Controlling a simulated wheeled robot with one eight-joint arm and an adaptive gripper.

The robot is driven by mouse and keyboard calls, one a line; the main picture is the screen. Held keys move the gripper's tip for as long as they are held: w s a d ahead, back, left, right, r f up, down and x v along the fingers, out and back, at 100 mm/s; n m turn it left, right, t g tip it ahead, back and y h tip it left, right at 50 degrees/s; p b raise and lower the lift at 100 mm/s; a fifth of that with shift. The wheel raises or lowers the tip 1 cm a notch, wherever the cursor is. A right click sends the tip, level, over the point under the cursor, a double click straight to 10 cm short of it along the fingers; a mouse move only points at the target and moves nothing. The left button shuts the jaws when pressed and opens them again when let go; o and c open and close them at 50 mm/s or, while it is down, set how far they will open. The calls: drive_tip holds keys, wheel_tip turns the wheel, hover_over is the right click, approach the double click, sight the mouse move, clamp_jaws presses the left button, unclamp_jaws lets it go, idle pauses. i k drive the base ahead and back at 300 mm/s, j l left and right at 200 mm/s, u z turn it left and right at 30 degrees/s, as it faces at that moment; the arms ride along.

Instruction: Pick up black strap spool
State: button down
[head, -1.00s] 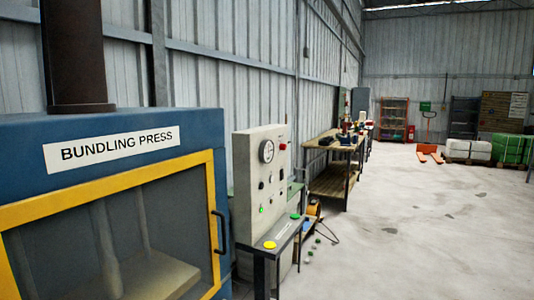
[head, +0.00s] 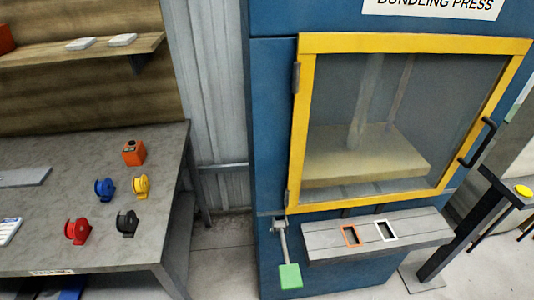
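The black strap spool (head: 126,223) stands on the grey workbench (head: 100,258) at the left of the head view, near the bench's right front corner. A red spool (head: 77,231) is to its left. A yellow spool (head: 141,186) is behind it, slightly right, and a blue spool (head: 104,188) is behind it to the left. The black spool is in plain view, with nothing in front of it. My gripper does not show in the head view.
The blue bundling press (head: 270,130) is at the right, with a grey ledge (head: 425,226) and a green pedal (head: 290,276) jutting out in front. A shelf (head: 75,53) hangs above the bench. A floor gap separates bench and press.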

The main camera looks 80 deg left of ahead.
sight(127, 222)
drive_tip(key=u, duration=4.05)
